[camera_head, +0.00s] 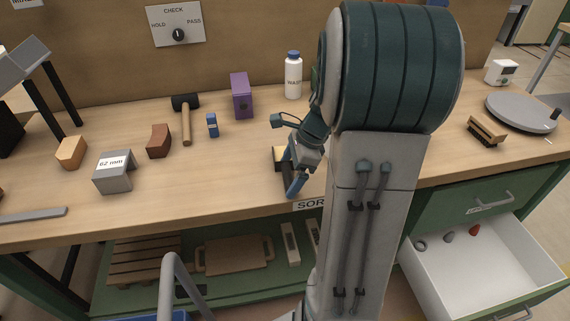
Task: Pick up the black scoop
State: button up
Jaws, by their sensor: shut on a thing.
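My gripper (293,185) is low over the front middle of the bench, left of my upright arm link. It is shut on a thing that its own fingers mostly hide. A small dark and pale-yellow piece (279,158) shows at the left side of the gripper. I cannot tell if this piece is the black scoop, or if it is the thing in the jaws. No black scoop shows clearly elsewhere. I cannot tell if the held thing touches the bench.
Left of my gripper stand a blue item (212,125), a mallet (186,122), a brown block (158,141) and a grey hollow brick (113,172). Behind are a purple brick (241,96) and a white bottle (293,76). A brush (487,130) lies right, above an open drawer (480,268).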

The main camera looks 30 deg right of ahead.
jog(key=shift+r, duration=0.15)
notch_tip(320, 180, up, 4)
jog(key=shift+r+p, duration=0.15)
jog(key=shift+p, duration=0.25)
jog(key=w+d+r, duration=0.2)
jog(key=d+r, duration=0.1)
jog(key=d, duration=0.2)
jog(key=w+d+r+p, duration=0.1)
jog(key=w+d+r, duration=0.2)
jog(key=d, duration=0.2)
jog(key=shift+d+r, duration=0.25)
jog(key=shift+d, duration=0.1)
